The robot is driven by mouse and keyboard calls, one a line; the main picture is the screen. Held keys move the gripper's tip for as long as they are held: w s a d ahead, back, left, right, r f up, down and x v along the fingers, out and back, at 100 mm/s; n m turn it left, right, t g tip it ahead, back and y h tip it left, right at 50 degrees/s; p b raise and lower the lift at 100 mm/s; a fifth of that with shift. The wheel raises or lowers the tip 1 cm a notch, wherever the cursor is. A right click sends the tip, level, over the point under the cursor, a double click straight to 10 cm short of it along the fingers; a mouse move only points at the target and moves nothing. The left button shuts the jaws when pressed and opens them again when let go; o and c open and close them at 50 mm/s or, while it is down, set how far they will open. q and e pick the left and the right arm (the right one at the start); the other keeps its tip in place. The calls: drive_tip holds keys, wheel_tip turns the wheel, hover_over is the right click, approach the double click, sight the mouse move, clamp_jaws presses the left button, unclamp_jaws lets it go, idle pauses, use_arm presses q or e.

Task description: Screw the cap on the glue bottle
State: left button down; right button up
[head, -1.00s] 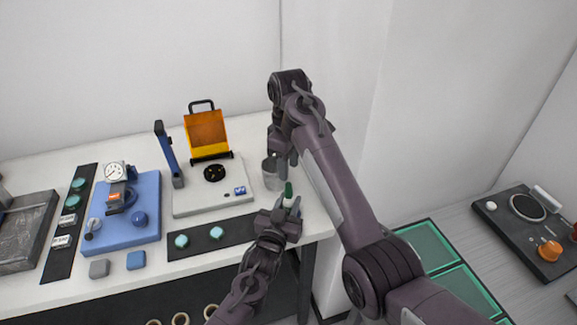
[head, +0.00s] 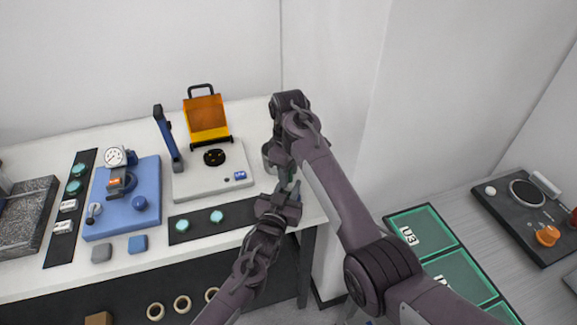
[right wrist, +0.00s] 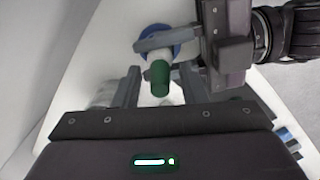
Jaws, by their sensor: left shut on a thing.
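My left gripper (head: 285,190) is shut on the white glue bottle near the table's right front corner. In the right wrist view its fingers (right wrist: 165,40) come in from the right and cross the white bottle (right wrist: 158,56). A green cap (right wrist: 160,80) sits at the bottle's near end; how tightly it is seated I cannot tell. My right gripper (right wrist: 162,90) is open, with one finger on each side of the cap and gaps between. In the head view my right gripper (head: 281,163) is above the left one, and the bottle is mostly hidden between them.
A grey cup (head: 267,156) stands close behind the grippers, partly hidden. The white instrument base (head: 205,185) with its open orange lid (head: 206,113) is left of them. A black strip (head: 240,213) with teal pieces lies along the front edge. A blue stand (head: 107,222) is farther left.

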clamp_jaws()
drive_tip(key=shift+o, duration=0.2)
unclamp_jaws()
drive_tip(key=shift+r, duration=2.3)
drive_tip(key=o, duration=0.6)
drive_tip(key=shift+c, duration=0.2)
use_arm(q)
drive_tip(key=c, duration=1)
unclamp_jaws()
drive_tip(key=shift+s, duration=0.1)
